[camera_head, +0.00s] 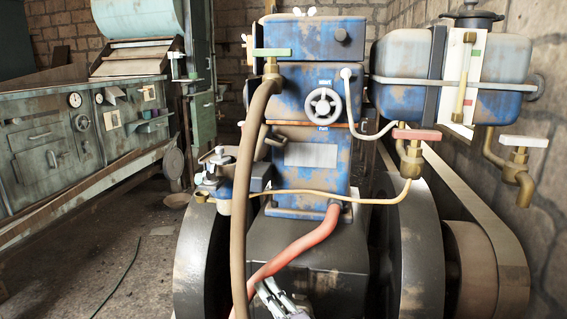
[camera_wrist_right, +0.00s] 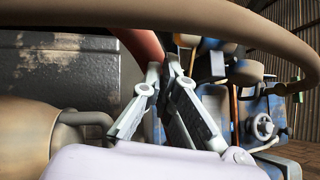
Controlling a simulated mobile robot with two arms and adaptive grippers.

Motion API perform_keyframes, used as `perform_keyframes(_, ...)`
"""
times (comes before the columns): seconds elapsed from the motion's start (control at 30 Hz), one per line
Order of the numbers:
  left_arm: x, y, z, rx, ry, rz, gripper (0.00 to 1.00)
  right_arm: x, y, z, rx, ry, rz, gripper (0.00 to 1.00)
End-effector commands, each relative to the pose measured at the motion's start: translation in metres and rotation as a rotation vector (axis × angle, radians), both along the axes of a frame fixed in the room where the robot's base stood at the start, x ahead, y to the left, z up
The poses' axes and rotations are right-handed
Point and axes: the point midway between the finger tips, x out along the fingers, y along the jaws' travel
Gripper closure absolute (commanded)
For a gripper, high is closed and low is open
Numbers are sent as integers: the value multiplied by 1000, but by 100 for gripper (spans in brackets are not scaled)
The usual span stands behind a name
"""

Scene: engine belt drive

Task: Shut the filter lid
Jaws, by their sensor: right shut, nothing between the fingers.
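My right gripper (camera_head: 268,288) is at the bottom centre of the head view, low in front of the engine's dark base and near the red hose. In the right wrist view its fingers (camera_wrist_right: 166,68) meet at the tips, shut with nothing between them. A round grey disc (camera_head: 173,161), which looks like a raised lid, stands tilted left of the engine. A shallow round tan-rimmed opening (camera_head: 177,199) is just below it. I cannot tell for sure that these are the filter and its lid. My gripper is well to the right of and below them. My left gripper is not in view.
The blue engine (camera_head: 311,178) stands between large dark wheels. A thick brown hose (camera_head: 243,190) hangs in front, and a red hose (camera_head: 300,250) crosses low. A blue tank (camera_head: 400,58) is at right, with brass valves. A green bench (camera_head: 40,150) is at left; floor between is mostly open.

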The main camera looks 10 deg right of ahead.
Motion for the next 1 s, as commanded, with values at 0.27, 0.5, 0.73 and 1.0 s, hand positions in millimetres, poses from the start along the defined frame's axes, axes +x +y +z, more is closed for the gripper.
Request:
perform_keyframes(0.27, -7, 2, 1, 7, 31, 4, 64, 47, -44, 104, 786, -248, 52, 100)
perform_keyframes(0.5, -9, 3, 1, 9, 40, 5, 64, 54, -68, 129, 1037, -345, 94, 100)
perform_keyframes(0.73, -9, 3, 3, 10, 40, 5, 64, 73, -72, 150, 1048, -352, 97, 100)
perform_keyframes(1.0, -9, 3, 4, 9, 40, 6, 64, 116, -77, 190, 1045, -351, 97, 100)
